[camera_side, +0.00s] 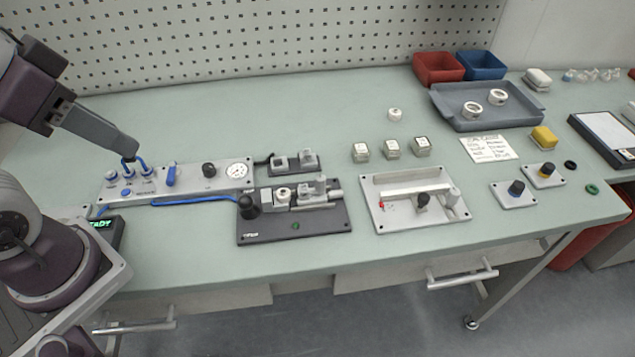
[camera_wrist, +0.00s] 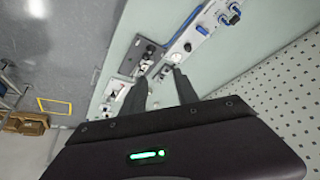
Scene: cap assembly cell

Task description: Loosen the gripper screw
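Nothing in view is labelled as the gripper screw, so I cannot tell which part it is. A dark fixture (camera_side: 318,232) carries a black ball-ended handle (camera_side: 248,205), a white ring-like part (camera_side: 283,192) and grey blocks. It also shows in the wrist view (camera_wrist: 136,56). A pale plate (camera_side: 385,222) to its right has a long bar and a black knob (camera_side: 422,199). My gripper (camera_wrist: 161,74) has its two dark fingers spread apart, with nothing seen between them. It is clear of the fixture. Its fingers are not clear in the side view.
A grey panel (camera_side: 190,186) with blue fittings, a black knob and a dial stands left of the dark fixture, under my arm. A blue tube runs along its front. White-topped blocks (camera_side: 392,149), a grey tray (camera_side: 450,118) and bins lie right. The bench's back middle is clear.

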